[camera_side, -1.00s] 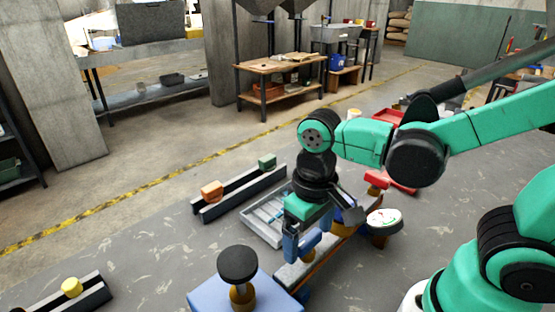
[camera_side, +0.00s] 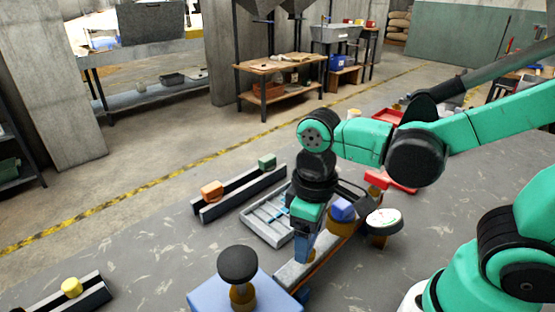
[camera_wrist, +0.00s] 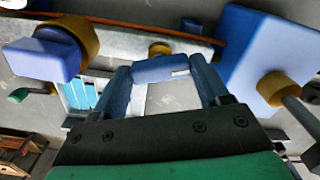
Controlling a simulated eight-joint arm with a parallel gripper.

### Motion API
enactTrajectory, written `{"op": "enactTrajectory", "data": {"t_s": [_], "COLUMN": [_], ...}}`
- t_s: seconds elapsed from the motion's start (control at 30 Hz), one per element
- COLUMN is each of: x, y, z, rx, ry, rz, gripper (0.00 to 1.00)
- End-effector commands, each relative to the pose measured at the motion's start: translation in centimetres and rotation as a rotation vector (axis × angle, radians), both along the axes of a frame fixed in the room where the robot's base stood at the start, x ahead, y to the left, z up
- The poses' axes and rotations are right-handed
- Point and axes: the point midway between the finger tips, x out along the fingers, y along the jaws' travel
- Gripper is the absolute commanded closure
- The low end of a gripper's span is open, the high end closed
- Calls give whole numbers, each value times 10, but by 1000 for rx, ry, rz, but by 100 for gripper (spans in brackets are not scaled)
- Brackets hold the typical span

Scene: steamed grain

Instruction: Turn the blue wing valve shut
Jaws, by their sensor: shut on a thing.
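The blue wing valve (camera_wrist: 160,69) is a short blue bar lying crosswise between my two fingertips in the wrist view. A brass fitting (camera_wrist: 160,48) shows just beyond it. My gripper (camera_wrist: 165,72) is shut on the bar, one finger at each end. In the side view my gripper (camera_side: 303,250) points down over the grey beam (camera_side: 288,277), and its fingers hide the wing valve. A second blue block (camera_side: 342,209) on a brass base sits farther along the beam. It shows at the left of the wrist view (camera_wrist: 38,60).
A blue box (camera_side: 215,296) with a black knob (camera_side: 238,263) on a brass stem stands at the near end. A round white-faced gauge (camera_side: 384,218) is close on the right. A grey tray (camera_side: 262,230) lies behind the gripper.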

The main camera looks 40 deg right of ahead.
Motion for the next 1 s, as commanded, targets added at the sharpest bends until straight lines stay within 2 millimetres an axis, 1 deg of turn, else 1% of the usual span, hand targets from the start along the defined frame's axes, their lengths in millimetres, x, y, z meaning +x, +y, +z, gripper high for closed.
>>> {"op": "enactTrajectory", "data": {"t_s": [1.0], "x": [0], "y": [0], "z": [0], "rx": [0], "ry": [-1], "rz": [946], "gripper": [84]}}
